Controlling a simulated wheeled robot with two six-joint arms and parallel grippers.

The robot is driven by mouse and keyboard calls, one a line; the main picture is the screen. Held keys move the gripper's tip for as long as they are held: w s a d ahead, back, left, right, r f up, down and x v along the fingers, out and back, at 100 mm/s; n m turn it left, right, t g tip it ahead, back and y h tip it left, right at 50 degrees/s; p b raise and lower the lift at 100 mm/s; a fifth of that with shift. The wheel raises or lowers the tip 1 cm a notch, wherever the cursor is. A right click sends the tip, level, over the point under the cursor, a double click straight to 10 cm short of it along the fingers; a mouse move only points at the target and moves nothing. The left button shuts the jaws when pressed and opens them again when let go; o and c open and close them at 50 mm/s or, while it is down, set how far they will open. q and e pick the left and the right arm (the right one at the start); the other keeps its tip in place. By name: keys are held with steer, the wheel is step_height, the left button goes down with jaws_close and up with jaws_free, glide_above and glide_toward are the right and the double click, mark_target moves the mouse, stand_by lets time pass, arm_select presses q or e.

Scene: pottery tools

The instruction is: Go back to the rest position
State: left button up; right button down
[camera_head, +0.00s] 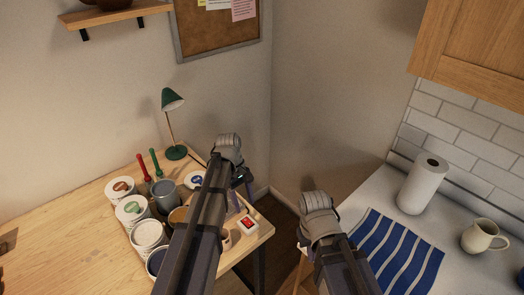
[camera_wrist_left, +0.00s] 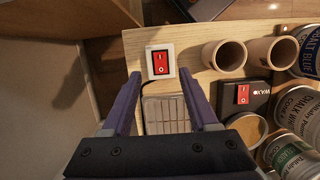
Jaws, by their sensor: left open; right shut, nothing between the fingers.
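My left arm reaches over the wooden pottery table (camera_head: 75,235) in the head view, and its dark gripper (camera_head: 243,180) shows partly behind the arm. In the left wrist view my left gripper (camera_wrist_left: 160,102) is open, with its two purple-grey fingers apart. A pale ribbed block (camera_wrist_left: 166,113) shows between and below the fingers; I cannot tell how far below. A red switch on a white plate (camera_wrist_left: 160,62) lies just past the fingertips. My right arm (camera_head: 325,230) stands between table and counter, and its fingers are not in view.
Several jars (camera_head: 149,234), a green lamp (camera_head: 172,100) and red and green-handled tools crowd the table. Beige tubes (camera_wrist_left: 224,55) and a dark wax box (camera_wrist_left: 243,98) lie right of my left fingers. The counter holds a striped cloth (camera_head: 395,255), paper roll (camera_head: 422,187) and mug (camera_head: 481,236).

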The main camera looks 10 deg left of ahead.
arm_select(q)
steer(key=s+d+f+m+t+y+b, duration=0.1)
steer(key=s+d+f+m+y+b, duration=0.2)
steer(key=s+d+m, duration=0.8)
steer(key=s+m, duration=0.3)
steer(key=s, duration=0.1)
steer(key=shift+d+f+t+y, duration=0.3)
steer(key=shift+d, duration=0.05)
steer(key=shift+s, duration=0.1)
steer(key=shift+c, duration=0.2)
stand_by(0.7)
